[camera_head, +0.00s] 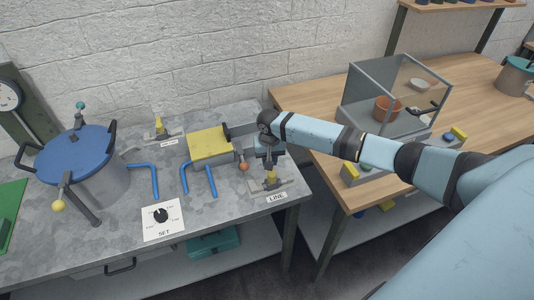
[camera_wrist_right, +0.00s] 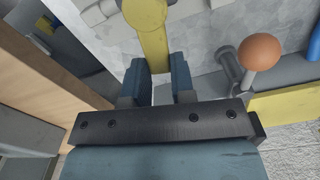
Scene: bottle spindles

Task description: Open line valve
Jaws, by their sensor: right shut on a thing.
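The line valve has a yellow handle (camera_head: 271,177) on a grey base by the front right corner of the metal bench, with a label reading LINE (camera_head: 277,197) in front of it. My right gripper (camera_head: 270,160) reaches down over it from the right. In the right wrist view the yellow handle (camera_wrist_right: 151,40) runs down between the two dark blue fingers of my right gripper (camera_wrist_right: 156,82), which are shut on its end. The valve's body is partly out of that view. My left gripper is not in view.
A yellow box (camera_head: 209,143) and an orange ball knob (camera_head: 244,167) stand close left of my gripper. Blue pipes (camera_head: 154,180), a dial plate marked SET (camera_head: 163,219), another yellow-handled valve (camera_head: 160,128) and a blue-lidded pot (camera_head: 75,152) are farther left. A glass-sided case (camera_head: 365,99) stands on the wooden table.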

